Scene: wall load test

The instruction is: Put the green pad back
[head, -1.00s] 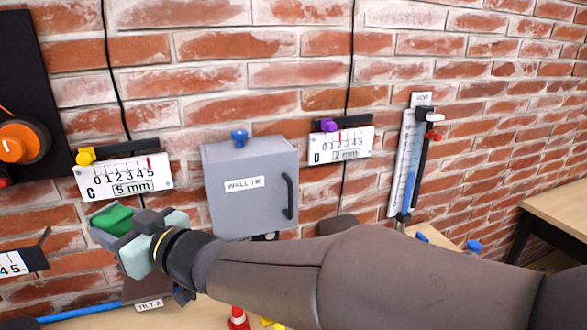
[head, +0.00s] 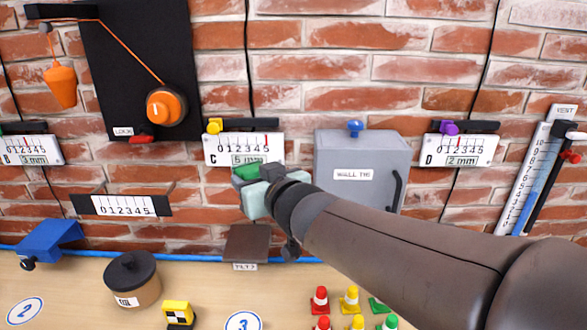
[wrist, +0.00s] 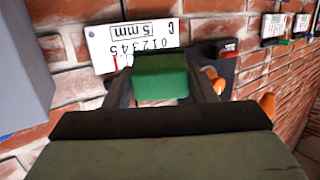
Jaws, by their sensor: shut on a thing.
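The green pad (head: 246,172) is held between the fingers of my gripper (head: 256,178), in front of the wall just below gauge C (head: 244,148). In the wrist view the green pad (wrist: 160,77) sits between both dark fingers and overlaps the lower part of the gauge C card (wrist: 132,42), which appears upside down. I cannot tell whether the pad touches the card or wall. A dark shelf-like block labelled TILT 2 (head: 247,243) is on the wall's foot below my gripper.
The grey WALL TIE box (head: 362,168) stands out from the wall right of my gripper. Several small cones (head: 349,300) and a lidded pot (head: 132,278) stand on the bench.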

